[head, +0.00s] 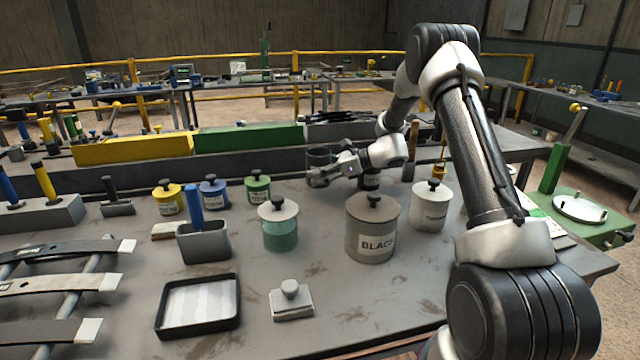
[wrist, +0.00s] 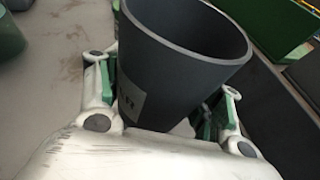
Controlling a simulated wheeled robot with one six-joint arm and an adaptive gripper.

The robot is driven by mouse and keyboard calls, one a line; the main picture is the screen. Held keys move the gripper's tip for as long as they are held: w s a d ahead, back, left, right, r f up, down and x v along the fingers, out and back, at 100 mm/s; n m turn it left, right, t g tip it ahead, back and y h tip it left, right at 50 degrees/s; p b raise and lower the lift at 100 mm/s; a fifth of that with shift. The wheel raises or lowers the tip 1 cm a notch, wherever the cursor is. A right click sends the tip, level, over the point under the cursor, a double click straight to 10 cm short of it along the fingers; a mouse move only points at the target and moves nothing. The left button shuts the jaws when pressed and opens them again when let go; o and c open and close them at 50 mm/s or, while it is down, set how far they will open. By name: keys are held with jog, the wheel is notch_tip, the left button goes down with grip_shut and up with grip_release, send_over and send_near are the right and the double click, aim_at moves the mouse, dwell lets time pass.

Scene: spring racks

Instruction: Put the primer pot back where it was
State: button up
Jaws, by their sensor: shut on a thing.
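The pot in my gripper is a dark grey, open-topped cup with a pale label; only the end of its lettering shows, so I cannot read it fully. In the head view the pot (head: 319,157) is near the back of the bench, in front of the long grey ledge. In the wrist view the pot (wrist: 180,60) stands between both fingers, its inside empty as far as I see. My gripper (head: 322,178) is shut on its sides. Whether its base touches the bench is hidden. A small dark lidded pot (head: 370,181) is partly hidden behind my wrist.
Yellow (head: 168,198), blue (head: 213,193) and green (head: 258,188) lidded pots stand to the left. A green-filled jar (head: 279,225), a BLACK pot (head: 372,230) and a pale lidded pot (head: 431,207) stand in front. A black tray (head: 239,318) lies at the front left.

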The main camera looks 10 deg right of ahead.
jog(key=shift+a+f, duration=0.1)
jog(key=shift+f, duration=1.75)
jog(key=o, duration=1.4)
jog(key=shift+f, duration=0.15)
